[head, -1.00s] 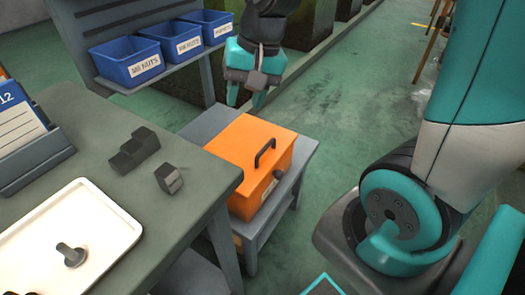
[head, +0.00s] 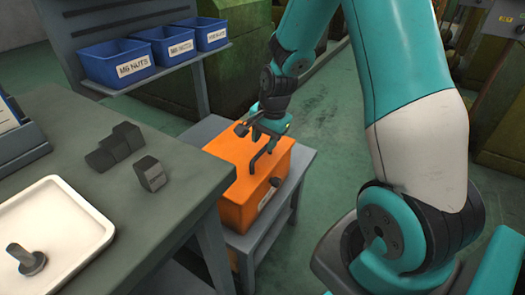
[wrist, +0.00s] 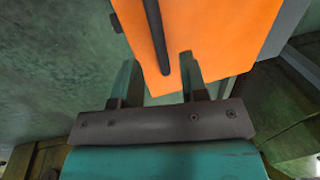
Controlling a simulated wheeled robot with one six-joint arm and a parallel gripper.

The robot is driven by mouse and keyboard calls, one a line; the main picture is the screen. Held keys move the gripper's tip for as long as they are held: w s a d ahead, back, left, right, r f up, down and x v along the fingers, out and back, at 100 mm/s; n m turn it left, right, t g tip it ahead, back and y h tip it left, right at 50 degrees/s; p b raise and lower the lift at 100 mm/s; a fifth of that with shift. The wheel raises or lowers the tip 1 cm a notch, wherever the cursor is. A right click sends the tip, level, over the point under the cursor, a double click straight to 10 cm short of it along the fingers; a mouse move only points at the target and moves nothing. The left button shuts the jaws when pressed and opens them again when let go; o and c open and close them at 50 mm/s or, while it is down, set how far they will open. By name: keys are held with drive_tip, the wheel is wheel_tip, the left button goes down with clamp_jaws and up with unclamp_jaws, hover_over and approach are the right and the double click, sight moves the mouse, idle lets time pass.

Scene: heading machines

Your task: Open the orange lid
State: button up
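The orange lid (head: 226,150) is the flat top of an orange box (head: 232,217) and lies closed. A dark bar handle (head: 258,162) stands on the lid. My gripper (head: 267,140) is directly over the lid, close to the handle, pointing down. In the wrist view, my gripper (wrist: 158,62) has its two fingers well apart, with one end of the dark handle (wrist: 158,35) showing between them. The orange lid (wrist: 210,40) fills the area beyond the fingers. Whether the fingers touch the handle cannot be told.
The box stands on a low grey table (head: 302,160). A workbench (head: 185,185) to its left carries a white tray (head: 60,215) and dark metal blocks (head: 150,174). Blue bins (head: 117,62) sit on a shelf behind. The floor right of the low table looks clear.

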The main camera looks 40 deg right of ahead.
sight(262, 151)
drive_tip(key=shift+w+a+f, duration=0.1)
drive_tip(key=shift+w+f, duration=0.05)
drive_tip(key=shift+f, duration=0.65)
drive_tip(key=shift+w+f, duration=0.15)
drive_tip(key=shift+f, duration=0.65)
clamp_jaws()
drive_tip(key=shift+r, duration=0.1)
